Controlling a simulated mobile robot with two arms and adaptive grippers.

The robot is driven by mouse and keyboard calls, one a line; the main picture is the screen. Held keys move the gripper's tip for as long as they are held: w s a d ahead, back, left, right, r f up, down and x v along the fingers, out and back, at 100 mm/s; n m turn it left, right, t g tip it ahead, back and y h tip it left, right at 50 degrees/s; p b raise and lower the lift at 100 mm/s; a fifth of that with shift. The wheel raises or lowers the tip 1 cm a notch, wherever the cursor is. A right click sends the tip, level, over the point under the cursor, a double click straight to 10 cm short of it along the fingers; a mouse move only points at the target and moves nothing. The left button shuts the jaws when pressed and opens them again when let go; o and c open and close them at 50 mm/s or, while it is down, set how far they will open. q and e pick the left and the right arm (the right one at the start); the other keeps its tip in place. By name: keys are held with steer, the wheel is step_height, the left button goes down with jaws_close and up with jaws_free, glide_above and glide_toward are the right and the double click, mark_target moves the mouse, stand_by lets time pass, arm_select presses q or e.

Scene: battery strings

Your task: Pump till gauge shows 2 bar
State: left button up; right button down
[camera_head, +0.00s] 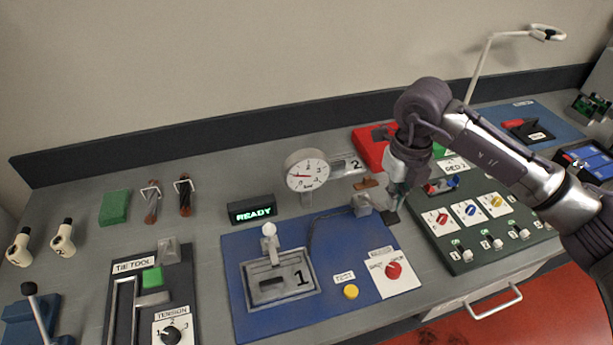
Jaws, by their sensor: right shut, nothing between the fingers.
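The round white gauge (307,171) stands on a short post behind the blue board (240,262). Its red needle lies close to level; its exact reading is too small to tell. A thin dark hose runs along the blue board towards a small grey block (361,204) at its back right corner. My right gripper (394,212) points down just right of that block, shut and empty; I cannot tell whether it touches anything. Which part is the pump is unclear. A grey fixture marked 1 (270,285) with a white-knobbed upright sits on the blue board. My left gripper is not in view.
A display reading READY (251,209) stands behind the board. A red knob (393,270) and a yellow button (351,291) are at its front right. A dark green switch panel (463,255) lies right, a tie tool panel (122,290) left.

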mark_target(392, 218)
steer(key=shift+s+d+f+b, duration=0.1)
steer(key=shift+s+f+b, duration=0.05)
steer(key=shift+f+b, duration=1.1)
steer(key=shift+s+f+b, duration=0.15)
steer(key=shift+f+b, duration=0.75)
steer(key=shift+f, duration=0.55)
steer(key=shift+s+d+f+b, duration=0.1)
steer(key=shift+s+f+b, duration=0.05)
steer(key=shift+f+b, duration=1.1)
steer(key=shift+w+a+r+p, duration=0.1)
steer(key=shift+w+r+p, duration=0.1)
steer(key=shift+r+p, duration=1.15)
steer(key=shift+w+a+r+p, duration=0.15)
steer(key=shift+r+p, duration=0.45)
steer(key=shift+r, duration=1.45)
steer(key=shift+w+r+p, duration=0.2)
steer(key=shift+r+p, duration=0.75)
steer(key=shift+r, duration=0.75)
steer(key=shift+f, duration=0.15)
